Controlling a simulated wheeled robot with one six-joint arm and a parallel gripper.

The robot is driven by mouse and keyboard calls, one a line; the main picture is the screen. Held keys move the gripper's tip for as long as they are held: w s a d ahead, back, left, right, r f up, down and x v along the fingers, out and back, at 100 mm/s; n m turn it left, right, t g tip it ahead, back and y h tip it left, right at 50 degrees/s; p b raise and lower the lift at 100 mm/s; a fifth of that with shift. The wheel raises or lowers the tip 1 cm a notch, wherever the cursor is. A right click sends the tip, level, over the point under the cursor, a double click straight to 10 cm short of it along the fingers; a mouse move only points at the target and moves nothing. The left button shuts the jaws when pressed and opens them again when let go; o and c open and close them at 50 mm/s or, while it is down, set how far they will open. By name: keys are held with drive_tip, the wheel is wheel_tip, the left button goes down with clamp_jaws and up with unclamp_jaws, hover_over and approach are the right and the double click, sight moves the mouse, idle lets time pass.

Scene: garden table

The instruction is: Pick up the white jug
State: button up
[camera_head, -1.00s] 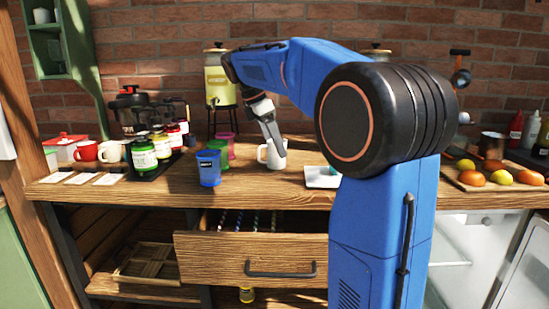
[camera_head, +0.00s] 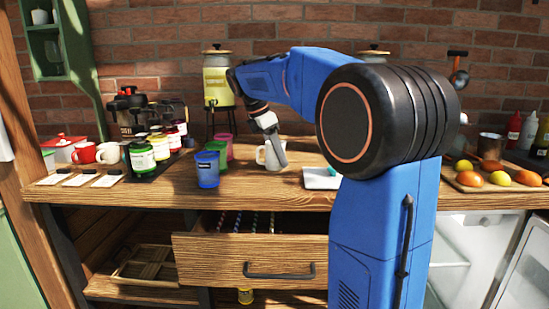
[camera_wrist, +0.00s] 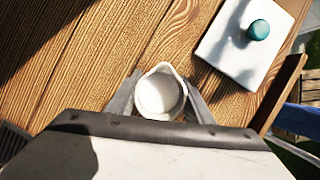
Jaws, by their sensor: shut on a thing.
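The white jug (camera_head: 268,157) stands upright on the wooden counter (camera_head: 240,180), with its handle to the left in the head view. In the wrist view I look down into the jug (camera_wrist: 157,92), which appears empty. My gripper (camera_head: 276,152) reaches down to it from above, and in the wrist view its fingers (camera_wrist: 160,100) lie on both sides of the jug, shut on it. Part of the jug is hidden behind the gripper. I cannot tell whether the jug's base is clear of the counter.
Blue, green and pink cups (camera_head: 208,169) stand left of the jug. A white board (camera_wrist: 243,45) with a teal knob lies to its right. An open drawer (camera_head: 250,258) juts out below the counter. Fruit (camera_head: 471,178) lies on a board at the right.

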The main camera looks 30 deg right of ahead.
drive_tip(key=shift+r, duration=0.2)
wheel_tip(320, 180, up, 10)
drive_tip(key=shift+f, duration=0.25)
idle(0.8)
